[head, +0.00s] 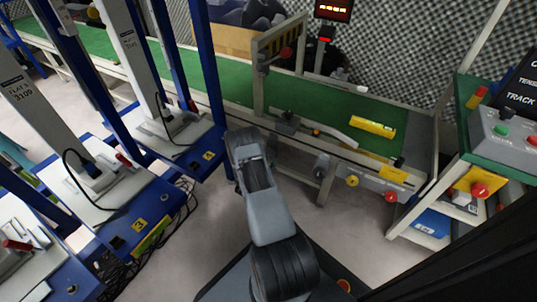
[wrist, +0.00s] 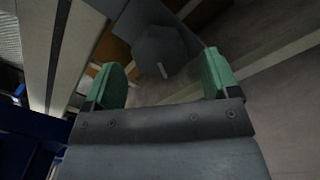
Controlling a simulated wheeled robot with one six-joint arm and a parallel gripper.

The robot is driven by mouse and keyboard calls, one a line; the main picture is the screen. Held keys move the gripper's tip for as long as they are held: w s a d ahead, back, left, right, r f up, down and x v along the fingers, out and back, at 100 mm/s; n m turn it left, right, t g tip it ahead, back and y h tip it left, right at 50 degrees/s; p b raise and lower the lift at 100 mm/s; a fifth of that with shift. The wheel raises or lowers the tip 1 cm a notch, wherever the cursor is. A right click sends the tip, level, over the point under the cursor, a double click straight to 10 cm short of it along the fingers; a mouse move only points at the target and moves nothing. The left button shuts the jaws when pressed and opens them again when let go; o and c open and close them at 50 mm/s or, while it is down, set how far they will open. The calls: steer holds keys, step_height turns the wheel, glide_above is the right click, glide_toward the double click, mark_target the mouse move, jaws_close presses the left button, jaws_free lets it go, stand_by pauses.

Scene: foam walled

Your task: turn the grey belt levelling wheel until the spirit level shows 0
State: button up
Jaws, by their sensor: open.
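The grey levelling wheel (head: 321,166) is on the near side frame of the green belt, left of a yellow knob. In the wrist view a dark grey many-sided wheel (wrist: 155,48) with a short pale mark lies beyond and between my fingers; it looks like the same wheel. My gripper (wrist: 163,77) is open, its two green-padded fingers apart with nothing between them. In the head view my own arm hides the fingers. The yellow spirit level (head: 372,127) lies on the right part of the belt; its reading is too small to tell.
A yellow knob (head: 352,181) and a red knob (head: 391,197) sit right of the wheel. A control box (head: 502,135) stands at the right. Blue-framed machines (head: 120,185) crowd the left. A lit display (head: 333,10) is behind the belt. Some floor is clear before the belt.

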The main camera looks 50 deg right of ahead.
steer(key=p+v, duration=0.3)
steer(key=v, duration=0.8)
stand_by(0.3)
